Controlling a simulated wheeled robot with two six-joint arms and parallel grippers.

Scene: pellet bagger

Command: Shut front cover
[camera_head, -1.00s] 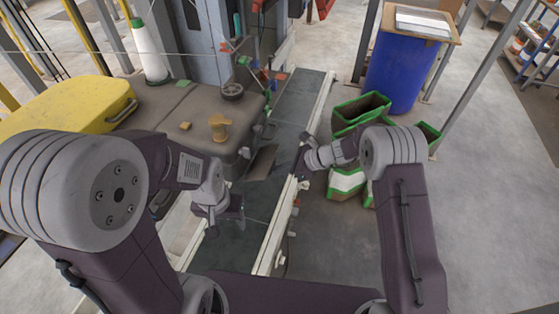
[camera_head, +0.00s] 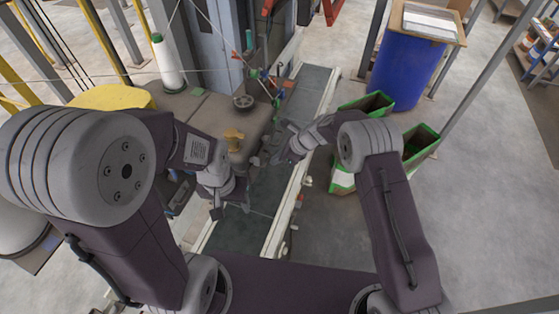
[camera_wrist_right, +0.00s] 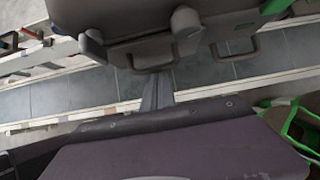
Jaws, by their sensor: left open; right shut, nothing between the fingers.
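My right gripper (camera_head: 273,159) is shut and empty, over the conveyor by the housing's right edge. Its fingers (camera_wrist_right: 158,88) point toward the casing; contact is unclear. My left gripper (camera_head: 231,207) is open and empty, lower left, over the conveyor's near left edge.
The dark conveyor (camera_head: 262,190) with pale rails runs away between the arms. A yellow case (camera_head: 112,97) lies at the left.

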